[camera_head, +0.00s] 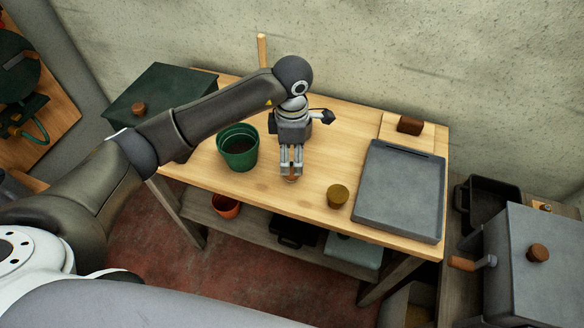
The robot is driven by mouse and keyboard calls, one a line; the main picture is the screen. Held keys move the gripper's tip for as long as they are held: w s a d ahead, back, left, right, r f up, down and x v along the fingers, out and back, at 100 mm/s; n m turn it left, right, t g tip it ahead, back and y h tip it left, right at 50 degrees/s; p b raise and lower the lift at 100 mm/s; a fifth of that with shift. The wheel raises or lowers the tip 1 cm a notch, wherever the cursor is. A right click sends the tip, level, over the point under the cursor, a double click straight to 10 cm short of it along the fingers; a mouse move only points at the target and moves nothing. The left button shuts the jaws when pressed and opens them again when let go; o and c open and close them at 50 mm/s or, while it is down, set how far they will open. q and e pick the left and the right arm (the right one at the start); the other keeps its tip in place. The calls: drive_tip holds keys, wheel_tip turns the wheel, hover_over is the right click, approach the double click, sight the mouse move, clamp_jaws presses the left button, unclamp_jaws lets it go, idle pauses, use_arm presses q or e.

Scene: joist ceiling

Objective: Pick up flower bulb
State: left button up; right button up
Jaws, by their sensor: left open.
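My left gripper (291,172) points down over the front middle of the wooden table (310,212), with its fingers close around a small brown thing. This brown thing, which looks like the flower bulb (292,179), sits at the fingertips and is mostly hidden by them. The gripper is open. I cannot tell whether the fingers touch the bulb. My right gripper is not in view.
A green pot (238,148) stands left of my gripper. A small olive-brown round object (338,195) stands to the right, then a grey tray (398,228). A brown block (410,125) lies behind the tray. A dark green box (160,88) stands at the back left.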

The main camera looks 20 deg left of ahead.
sight(292, 163)
use_arm(q)
drive_tip(key=shift+f, duration=0.4)
wheel_tip(292, 163, down, 5)
drive_tip(key=shift+r+p, duration=0.1)
drive_tip(key=shift+p, duration=1.1)
drive_tip(key=shift+a+f, duration=0.1)
drive_tip(key=shift+f, duration=0.2)
drive_tip(key=c, duration=0.3)
drive_tip(key=shift+w, duration=0.1)
drive_tip(key=c, duration=0.8)
